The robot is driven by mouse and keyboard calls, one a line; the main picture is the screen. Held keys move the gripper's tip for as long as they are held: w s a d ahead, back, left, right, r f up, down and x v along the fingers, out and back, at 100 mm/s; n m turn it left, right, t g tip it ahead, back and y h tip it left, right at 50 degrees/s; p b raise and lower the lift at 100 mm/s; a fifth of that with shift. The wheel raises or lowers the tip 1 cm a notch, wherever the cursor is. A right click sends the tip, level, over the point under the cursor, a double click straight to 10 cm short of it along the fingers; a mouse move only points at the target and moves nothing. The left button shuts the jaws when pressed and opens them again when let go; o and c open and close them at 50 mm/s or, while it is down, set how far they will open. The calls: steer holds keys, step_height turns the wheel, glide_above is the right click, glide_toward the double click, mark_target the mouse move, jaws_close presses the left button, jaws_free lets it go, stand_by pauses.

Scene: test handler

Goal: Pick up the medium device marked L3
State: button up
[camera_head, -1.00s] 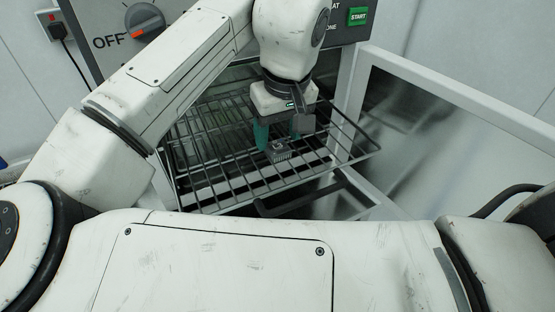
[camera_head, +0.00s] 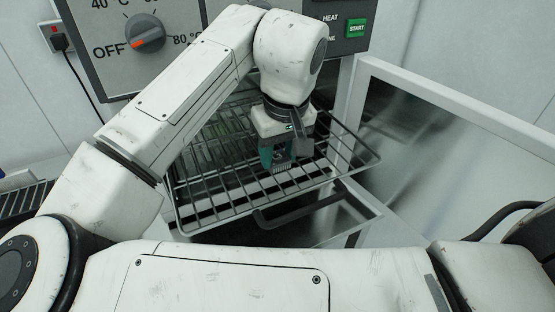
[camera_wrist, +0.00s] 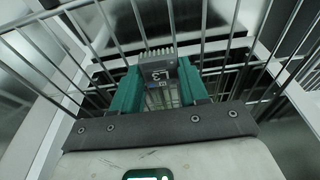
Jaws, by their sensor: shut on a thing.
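The device marked L3 (camera_wrist: 160,73) is a grey block with a row of pins along one edge, seen in the wrist view between two green fingers. My gripper (camera_wrist: 160,90) is shut on it. In the head view the device (camera_head: 281,165) shows just below the fingers of my gripper (camera_head: 279,156), over the wire rack. The fingers hide its sides. I cannot tell how far it is above the wires.
The wire rack (camera_head: 215,209) extends from the opening under a panel with a dial (camera_head: 146,34) and a green START button (camera_head: 356,28). An open door (camera_head: 450,125) stands to the right. The visible rack around the gripper looks empty.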

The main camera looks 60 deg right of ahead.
mark_target(280, 159)
steer(key=shift+r+p, duration=2.5)
steer(key=shift+r, duration=0.05)
steer(key=shift+s, duration=0.1)
